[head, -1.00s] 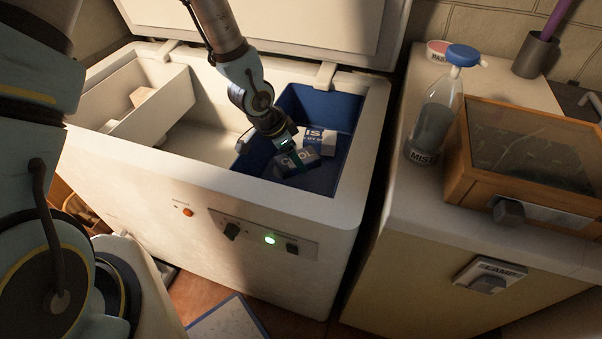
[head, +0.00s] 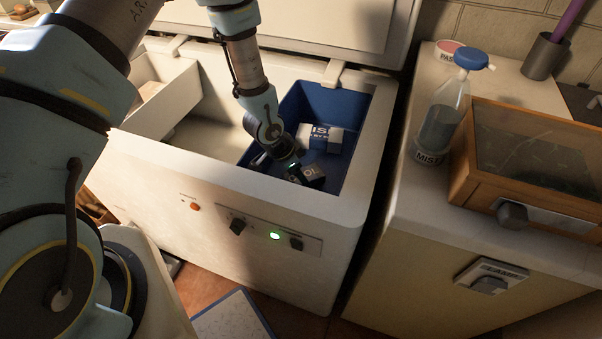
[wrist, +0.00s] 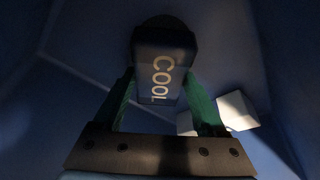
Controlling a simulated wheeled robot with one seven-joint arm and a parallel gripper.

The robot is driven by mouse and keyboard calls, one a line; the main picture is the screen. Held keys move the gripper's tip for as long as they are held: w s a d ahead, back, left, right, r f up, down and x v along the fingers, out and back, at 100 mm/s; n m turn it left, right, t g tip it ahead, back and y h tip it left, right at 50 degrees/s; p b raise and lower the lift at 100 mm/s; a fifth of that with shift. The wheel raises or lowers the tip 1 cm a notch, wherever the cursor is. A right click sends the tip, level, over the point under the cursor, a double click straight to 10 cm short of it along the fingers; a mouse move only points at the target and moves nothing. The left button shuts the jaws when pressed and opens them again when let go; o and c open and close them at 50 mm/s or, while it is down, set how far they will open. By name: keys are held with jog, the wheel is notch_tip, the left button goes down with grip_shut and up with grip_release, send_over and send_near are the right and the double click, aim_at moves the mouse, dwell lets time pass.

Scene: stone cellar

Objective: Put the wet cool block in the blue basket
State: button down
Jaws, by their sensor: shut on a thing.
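The cool block (head: 314,175) is small and dark, with pale lettering. In the wrist view the block (wrist: 165,68) reads "COOL" and sits between my two green fingers. My gripper (head: 293,167) is shut on it, down inside the blue basket (head: 340,103), near the front wall. The wrist view shows the basket's blue walls (wrist: 215,25) around the block. I cannot tell whether the block touches the basket floor. Whether it is wet is not clear.
A white-and-blue block (head: 335,138) lettered "MIS…" lies in the basket behind my gripper. The basket sits in the right part of an open white chest (head: 270,195). A bottle (head: 440,122) and a wooden-framed box (head: 540,150) stand on the right counter.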

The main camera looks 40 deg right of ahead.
grip_release()
jog(key=shift+r+p, duration=0.25)
jog(key=shift+p, duration=0.1)
jog(key=v, duration=1.1)
jog(key=shift+a+r+b, duration=0.2)
jog(key=shift+r+b, duration=0.1)
jog(key=shift+b, duration=0.15)
